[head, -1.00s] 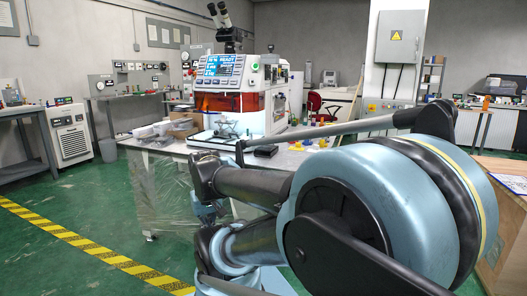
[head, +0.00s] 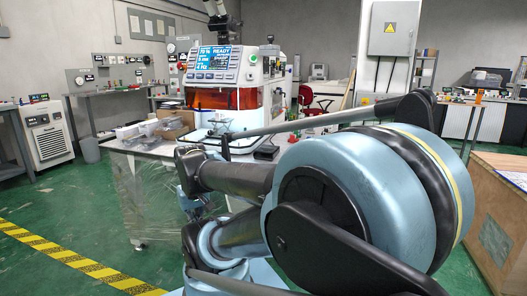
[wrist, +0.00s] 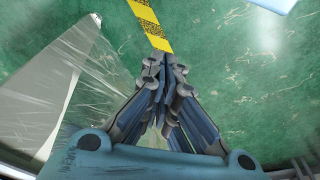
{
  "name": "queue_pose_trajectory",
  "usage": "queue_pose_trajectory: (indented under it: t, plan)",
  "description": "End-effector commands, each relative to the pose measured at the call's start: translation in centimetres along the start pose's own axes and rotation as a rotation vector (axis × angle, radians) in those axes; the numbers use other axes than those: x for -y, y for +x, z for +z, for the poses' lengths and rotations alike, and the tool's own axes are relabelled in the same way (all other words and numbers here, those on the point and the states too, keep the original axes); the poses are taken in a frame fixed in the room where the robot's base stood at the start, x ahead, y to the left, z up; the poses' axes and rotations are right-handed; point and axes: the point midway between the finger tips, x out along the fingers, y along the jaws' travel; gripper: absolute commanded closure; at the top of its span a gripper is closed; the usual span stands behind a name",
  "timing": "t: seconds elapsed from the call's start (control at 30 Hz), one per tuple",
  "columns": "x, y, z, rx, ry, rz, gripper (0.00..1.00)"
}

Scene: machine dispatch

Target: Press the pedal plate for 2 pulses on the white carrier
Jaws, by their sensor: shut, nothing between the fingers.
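The white machine (head: 228,88) stands on the table in the head view, with a blue screen (head: 213,58) that reads READY and an orange window (head: 210,98). I cannot make out a pedal plate or a white carrier in either view. My gripper (wrist: 168,62) is shut and empty in the wrist view, above the green floor and pointing toward the striped tape. In the head view my arm hides part of the table and the floor behind it.
The table (head: 160,148) has clear film hanging down its side, which also shows at left in the wrist view (wrist: 75,75). Yellow-black floor tape (head: 75,258) runs along the left. A wooden crate (head: 488,215) stands at right. Green floor is open at left.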

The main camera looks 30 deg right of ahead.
Motion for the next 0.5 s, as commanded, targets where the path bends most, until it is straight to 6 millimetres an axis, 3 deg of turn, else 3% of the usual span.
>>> queue_pose_trajectory:
  t: [0.17, 0.27, 0.5]
  plan:
    - [0.0, -0.8, 0.5, -0.013, 0.007, -0.001, 1.00]
    - [-0.2, -1.5, -0.6, -0.022, 0.033, -0.010, 1.00]
    - [-2.1, -5.3, -7.4, -0.073, 0.180, -0.053, 1.00]
